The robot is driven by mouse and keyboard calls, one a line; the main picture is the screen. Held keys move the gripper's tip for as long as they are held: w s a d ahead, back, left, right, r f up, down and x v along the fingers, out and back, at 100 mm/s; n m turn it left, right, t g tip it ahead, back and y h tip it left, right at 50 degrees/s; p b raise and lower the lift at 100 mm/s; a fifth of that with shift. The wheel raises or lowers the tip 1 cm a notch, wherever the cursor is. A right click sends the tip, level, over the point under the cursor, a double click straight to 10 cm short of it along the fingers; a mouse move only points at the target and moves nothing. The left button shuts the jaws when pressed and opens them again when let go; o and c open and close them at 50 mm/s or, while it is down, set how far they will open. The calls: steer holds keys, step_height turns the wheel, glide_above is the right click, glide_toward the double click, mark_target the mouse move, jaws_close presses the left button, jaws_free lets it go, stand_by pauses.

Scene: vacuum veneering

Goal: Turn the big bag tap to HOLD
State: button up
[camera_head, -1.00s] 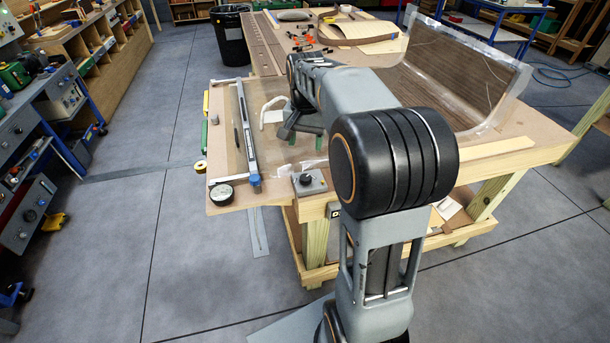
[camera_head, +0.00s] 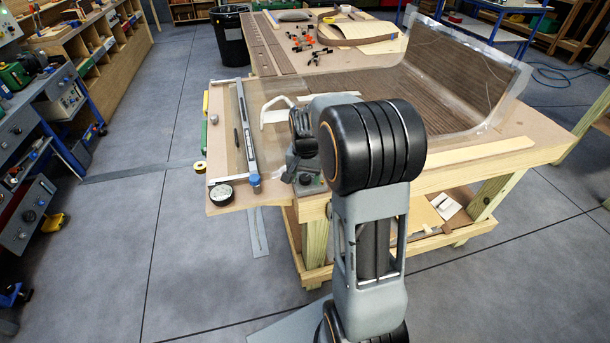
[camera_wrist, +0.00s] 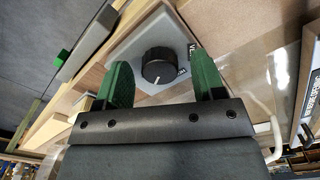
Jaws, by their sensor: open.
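The big bag tap is a black round knob (camera_wrist: 160,65) with a white pointer line on a grey plate (camera_wrist: 207,42). The pointer is toward the gripper, low in the wrist view. Labels on the plate to the right of the knob are partly cut off and hard to read. In the head view the tap's grey block (camera_head: 318,186) sits at the table's front edge, partly covered by my arm. My gripper (camera_wrist: 164,76) is open, with one green finger on each side of the knob. Whether the fingers touch it I cannot tell.
A clear bag sheet with a long clamp bar (camera_head: 246,130) lies left of the tap. A round black gauge (camera_head: 221,195) is on the front left corner. A white hose (camera_head: 275,113) lies behind the tap. A curved wood panel under film (camera_head: 460,80) stands at right.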

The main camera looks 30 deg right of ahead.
steer(key=c, duration=0.9)
steer(key=shift+n, duration=0.3)
steer(key=n, duration=0.5)
steer(key=shift+n, duration=0.4)
steer(key=n, duration=0.5)
steer(key=shift+n, duration=0.3)
steer(key=o, duration=0.9)
